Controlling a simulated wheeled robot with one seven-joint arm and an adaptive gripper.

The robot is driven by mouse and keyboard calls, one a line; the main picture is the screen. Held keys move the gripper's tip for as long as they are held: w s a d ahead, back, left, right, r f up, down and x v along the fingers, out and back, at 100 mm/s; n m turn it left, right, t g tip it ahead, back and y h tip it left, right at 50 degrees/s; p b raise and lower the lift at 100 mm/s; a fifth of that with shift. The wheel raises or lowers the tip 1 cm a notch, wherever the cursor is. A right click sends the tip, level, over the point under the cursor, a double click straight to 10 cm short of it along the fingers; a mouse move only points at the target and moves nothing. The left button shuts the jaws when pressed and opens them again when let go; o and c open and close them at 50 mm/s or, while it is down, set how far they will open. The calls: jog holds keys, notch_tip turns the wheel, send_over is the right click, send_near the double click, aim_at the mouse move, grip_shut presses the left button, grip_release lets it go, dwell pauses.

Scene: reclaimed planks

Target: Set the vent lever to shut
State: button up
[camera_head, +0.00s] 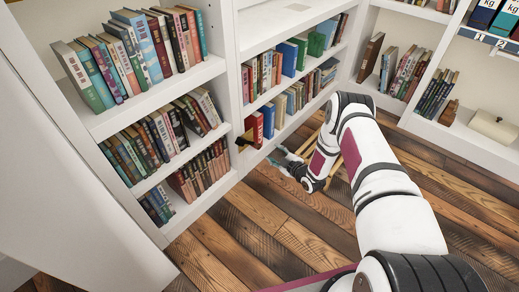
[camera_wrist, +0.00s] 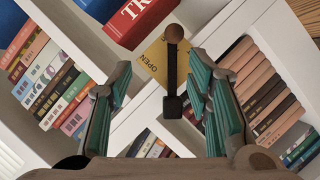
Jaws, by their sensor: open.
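The vent lever (camera_wrist: 172,68) is a dark bar with a brown round knob, ending in a black block. It lies over a yellow plate (camera_wrist: 153,60) lettered OPEN, on the white shelf upright. The knob points to the top of the wrist view; any other lettering is hidden or out of frame. In the head view the lever unit (camera_head: 245,138) is small at the shelf's front edge. My gripper (camera_wrist: 160,70) is open, its teal-padded fingers on either side of the lever in the picture; I see no contact and cannot tell the depth gap. In the head view my gripper (camera_head: 286,158) is right of the lever.
White bookshelves (camera_head: 215,70) full of books stand close behind the lever. Red books (camera_wrist: 135,20) sit near the plate. The plank floor (camera_head: 250,225) is clear in front.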

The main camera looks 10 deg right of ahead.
aim_at(260, 147)
jog(key=shift+s+a+f+b+x, duration=0.15)
jog(key=shift+f+b+x, duration=0.2)
jog(key=shift+b+x, duration=1.4)
jog(key=shift+s+a+f+b+x, duration=0.15)
jog(key=shift+f+b+x, duration=0.3)
jog(key=shift+x, duration=2.4)
jog(key=shift+s+f+b+x, duration=0.2)
jog(key=shift+b+x, duration=1.05)
jog(key=shift+x, duration=1.05)
grip_shut()
